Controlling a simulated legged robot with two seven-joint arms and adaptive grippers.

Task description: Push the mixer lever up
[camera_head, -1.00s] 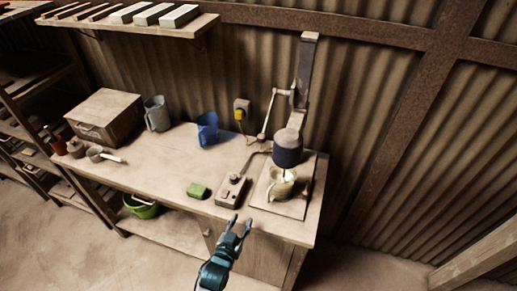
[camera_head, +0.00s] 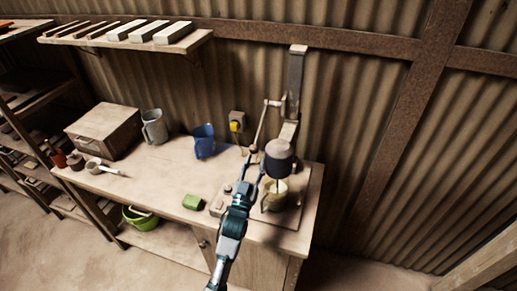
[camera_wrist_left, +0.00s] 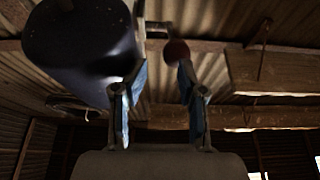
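The mixer (camera_head: 279,160) stands on a board at the right end of the workbench, its dark motor head above a pot (camera_head: 273,193). Its lever (camera_head: 261,124) slopes down and left from the upright column. My left gripper (camera_head: 252,168) is just left of the motor head, close to the lever's lower end. In the left wrist view, my left gripper (camera_wrist_left: 158,80) is open, with the lever's dark red knob (camera_wrist_left: 177,52) by the right fingertip. The motor head (camera_wrist_left: 80,45) is close beside the left finger. Contact with the knob cannot be told. My right gripper is not in view.
On the workbench (camera_head: 150,178) are a green sponge-like block (camera_head: 193,202), a blue jug (camera_head: 204,140), a grey jug (camera_head: 154,127) and a box (camera_head: 105,128). A control box (camera_head: 220,205) is partly hidden by my left arm. A corrugated wall stands behind.

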